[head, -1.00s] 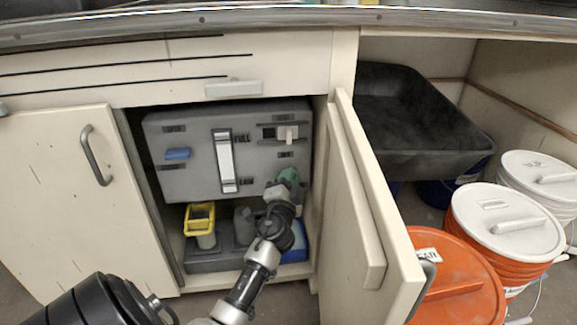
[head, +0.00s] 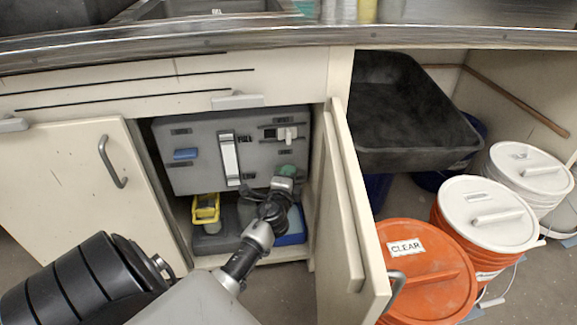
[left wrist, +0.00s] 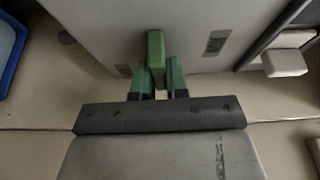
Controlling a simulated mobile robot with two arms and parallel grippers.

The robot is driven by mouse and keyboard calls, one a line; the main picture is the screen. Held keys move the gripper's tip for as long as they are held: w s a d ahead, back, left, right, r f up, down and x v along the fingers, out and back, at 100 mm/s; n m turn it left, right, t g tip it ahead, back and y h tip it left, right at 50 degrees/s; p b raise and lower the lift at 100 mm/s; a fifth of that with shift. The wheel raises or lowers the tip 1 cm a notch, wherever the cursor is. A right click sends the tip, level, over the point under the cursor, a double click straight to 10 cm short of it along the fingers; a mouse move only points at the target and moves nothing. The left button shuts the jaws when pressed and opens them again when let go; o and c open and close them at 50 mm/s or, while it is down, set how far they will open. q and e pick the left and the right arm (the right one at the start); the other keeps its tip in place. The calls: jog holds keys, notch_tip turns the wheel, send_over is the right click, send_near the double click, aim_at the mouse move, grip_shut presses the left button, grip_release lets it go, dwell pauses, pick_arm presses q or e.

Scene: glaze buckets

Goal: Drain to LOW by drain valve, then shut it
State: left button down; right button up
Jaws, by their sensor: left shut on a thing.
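The grey tank (head: 215,178) stands inside the open cabinet. Its front has a white upright gauge strip (head: 230,160) marked FULL above and LOW below; I cannot make out a liquid level. A blue handle (head: 186,154) is on its left and a white knob (head: 287,134) at upper right. My left gripper (head: 285,175) is at the tank's lower right, by a small green handle. In the left wrist view the green handle (left wrist: 156,50) stands between the green fingertips (left wrist: 157,80), which are shut on it. Labels beside it are too small to read. My right gripper is not in view.
The open cabinet door (head: 350,215) stands close right of my left arm. A yellow-topped container (head: 206,208) and a blue tray (head: 291,228) sit below the tank. An orange bucket marked CLEAR (head: 425,268), white-lidded buckets (head: 487,212) and a black tub (head: 405,115) are at the right.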

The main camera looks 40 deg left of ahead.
pick_arm(q)
jog(key=shift+r, duration=0.1)
dwell(0.3)
jog(key=c, duration=1.1)
grip_release()
jog(key=shift+w, duration=0.1)
jog(key=shift+c, duration=0.2)
jog(key=v, duration=1.1)
jog(key=shift+p, duration=0.4)
jog(key=shift+a, duration=0.1)
